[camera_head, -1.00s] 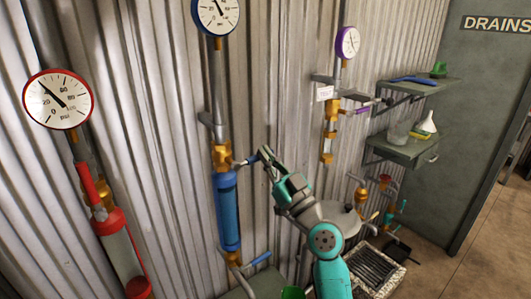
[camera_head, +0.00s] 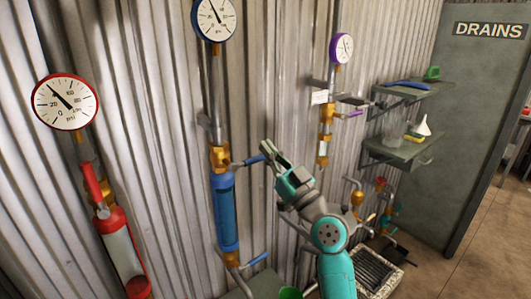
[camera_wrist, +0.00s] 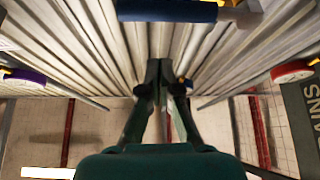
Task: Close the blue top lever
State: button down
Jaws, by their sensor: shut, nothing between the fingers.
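The blue top lever (camera_head: 254,160) sticks out to the right and slightly upward from the brass valve (camera_head: 219,157) above the blue cylinder (camera_head: 226,212). My gripper (camera_head: 266,147) is shut and empty, with its fingertips just right of and slightly above the lever's free end. I cannot tell whether they touch. In the wrist view, my closed fingers (camera_wrist: 159,68) point toward the corrugated wall, and a dark blue bar (camera_wrist: 167,10) with a grey end crosses the top edge, apart from the fingers in the picture. It looks like the lever's grip.
A lower blue lever (camera_head: 257,259) sits below the blue cylinder. A blue-rimmed gauge (camera_head: 214,17) is above it. The red gauge (camera_head: 65,101) and red cylinder (camera_head: 122,255) stand left. Purple-gauge piping (camera_head: 326,130) and shelves (camera_head: 405,150) are right. The corrugated wall is close behind.

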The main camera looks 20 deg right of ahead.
jog(key=s+f+m+g+h, duration=0.2)
jog(key=s+f+m+h, duration=0.15)
jog(key=s+f, duration=1.05)
jog(key=s+f+m+g+h, duration=0.25)
jog(key=s+f+h, duration=0.25)
jog(key=s+f, duration=0.85)
jog(key=s+a+f+g, duration=0.1)
jog(key=s+f, duration=0.3)
jog(key=s, duration=0.8)
jog(key=s+a+f+g, duration=0.1)
jog(key=s+f, duration=0.3)
jog(key=s, duration=0.9)
jog(key=shift+s+n+g, duration=0.2)
jog(key=shift+n+g, duration=0.2)
jog(key=shift+g, duration=0.15)
